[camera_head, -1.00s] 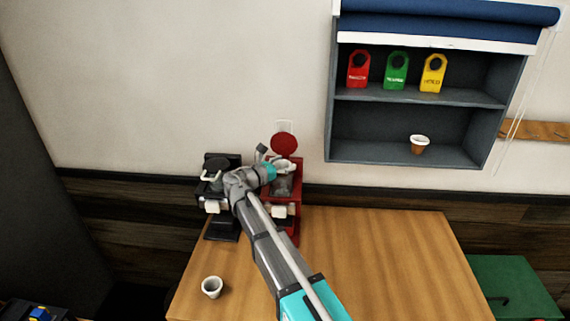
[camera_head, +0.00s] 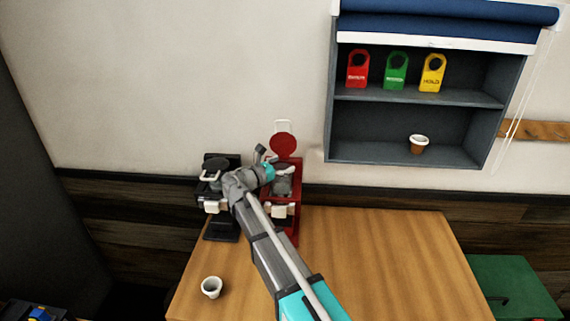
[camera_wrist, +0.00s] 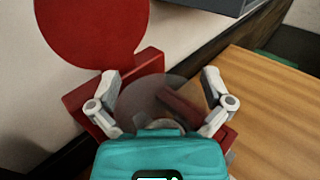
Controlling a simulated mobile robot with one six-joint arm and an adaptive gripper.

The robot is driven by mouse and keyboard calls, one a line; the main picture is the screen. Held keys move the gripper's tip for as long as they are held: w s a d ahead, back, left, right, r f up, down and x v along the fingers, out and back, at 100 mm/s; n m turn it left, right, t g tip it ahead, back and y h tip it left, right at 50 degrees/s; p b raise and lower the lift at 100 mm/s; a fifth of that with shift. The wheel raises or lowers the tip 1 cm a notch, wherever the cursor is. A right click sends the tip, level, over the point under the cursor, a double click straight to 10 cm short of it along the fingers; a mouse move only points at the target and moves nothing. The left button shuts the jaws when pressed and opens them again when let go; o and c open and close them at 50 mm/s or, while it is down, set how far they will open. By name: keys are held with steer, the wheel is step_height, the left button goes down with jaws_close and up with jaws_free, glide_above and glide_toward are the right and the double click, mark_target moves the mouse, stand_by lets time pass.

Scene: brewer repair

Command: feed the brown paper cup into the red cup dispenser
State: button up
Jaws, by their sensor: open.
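A brown paper cup (camera_head: 418,144) with a white rim stands on the lower shelf at the right of the head view. The red cup dispenser (camera_head: 296,210) stands at the back of the table, its round red lid (camera_head: 283,146) raised. My gripper (camera_head: 283,172) is at the top of the dispenser. In the wrist view, my gripper (camera_wrist: 160,77) is open, its fingers apart over the red dispenser (camera_wrist: 150,62) and a round, greyish, see-through part (camera_wrist: 148,92). A small pale brownish curve shows just above my teal palm; I cannot tell what it is.
A black machine (camera_head: 222,228) stands just left of the dispenser. A white cup (camera_head: 211,287) stands at the table's front left. Red, green and yellow tags (camera_head: 396,70) sit on the upper shelf. The right side of the wooden table (camera_head: 390,265) is clear.

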steer(key=v, duration=1.1)
steer(key=shift+s+a, duration=0.25)
stand_by(1.0)
